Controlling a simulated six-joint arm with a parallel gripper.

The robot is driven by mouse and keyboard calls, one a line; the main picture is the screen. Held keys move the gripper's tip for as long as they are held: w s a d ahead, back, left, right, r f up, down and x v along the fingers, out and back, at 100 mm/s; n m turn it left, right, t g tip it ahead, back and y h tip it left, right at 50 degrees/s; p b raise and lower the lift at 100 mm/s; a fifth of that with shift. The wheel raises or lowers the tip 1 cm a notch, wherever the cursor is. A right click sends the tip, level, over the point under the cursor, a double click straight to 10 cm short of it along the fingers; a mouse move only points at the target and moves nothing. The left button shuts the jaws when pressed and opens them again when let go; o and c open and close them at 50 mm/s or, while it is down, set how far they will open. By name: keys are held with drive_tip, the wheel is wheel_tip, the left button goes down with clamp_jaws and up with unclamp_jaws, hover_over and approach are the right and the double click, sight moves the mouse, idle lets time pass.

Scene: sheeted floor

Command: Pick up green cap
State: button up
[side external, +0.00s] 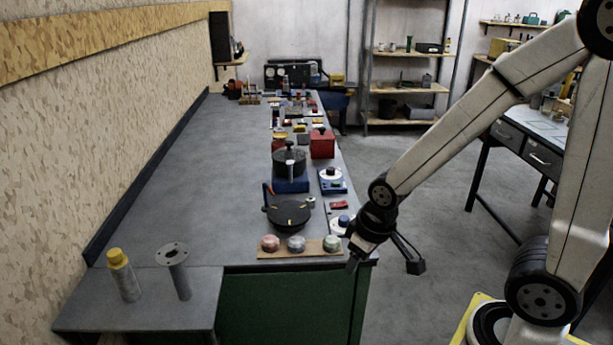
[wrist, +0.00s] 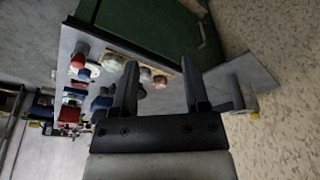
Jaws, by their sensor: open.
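The green cap (side external: 331,243) is a small round pale-green piece. It sits at the right end of a tan wooden board (side external: 316,252) at the bench's near edge, in a row with a reddish cap (side external: 270,243) and a grey-blue cap (side external: 296,243). My gripper (side external: 384,265) is open and empty, to the right of the board and beside the bench corner. In the wrist view my gripper's fingers (wrist: 159,62) stand wide apart.
The grey bench (side external: 170,190) carries a black round pot (side external: 289,214), a red box (side external: 322,144) and several other items behind the board. A yellow-topped cylinder (side external: 122,275) and a grey flanged post (side external: 177,270) stand on the lower left ledge. Open floor lies right of the bench.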

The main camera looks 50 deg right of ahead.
drive_tip(key=o, duration=0.6)
drive_tip(key=shift+c, duration=0.2)
drive_tip(key=n+g+h, duration=0.3)
drive_tip(key=n+h, duration=1)
drive_tip(key=n, duration=0.4)
approach(332, 243)
drive_tip(key=x, duration=0.3)
drive_tip(key=shift+w+a+f+n+t+h, duration=0.2)
drive_tip(key=shift+w+f+n+t+h, duration=0.15)
drive_tip(key=shift+n, duration=0.25)
